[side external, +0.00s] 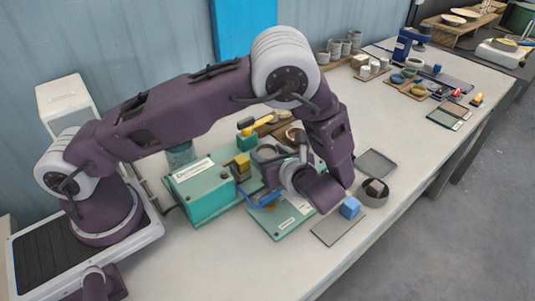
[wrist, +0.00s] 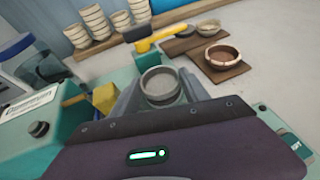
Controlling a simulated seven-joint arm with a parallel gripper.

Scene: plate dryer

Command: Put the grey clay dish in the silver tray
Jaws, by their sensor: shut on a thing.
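A round grey clay dish (wrist: 162,86) sits between the two grey fingers of my gripper (wrist: 160,98) in the wrist view, and the gripper is shut on it. In the side view the dish (side external: 268,152) shows beside my gripper (side external: 270,168), over the teal machine area; whether it touches anything below is hard to tell. A flat grey tray with a raised rim (side external: 376,163) lies on the table to the right of my wrist and looks empty. A flat grey plate (side external: 338,231) lies nearer the front edge. I cannot tell for certain which is the silver tray.
A grey bowl (side external: 373,196) with a brownish block and a blue cube (side external: 350,207) stand near the trays. A teal machine (side external: 203,190) and a yellow-handled hammer (wrist: 165,37) are close to my gripper. A reddish bowl (wrist: 222,55) sits on a brown board. Stacked cups stand behind.

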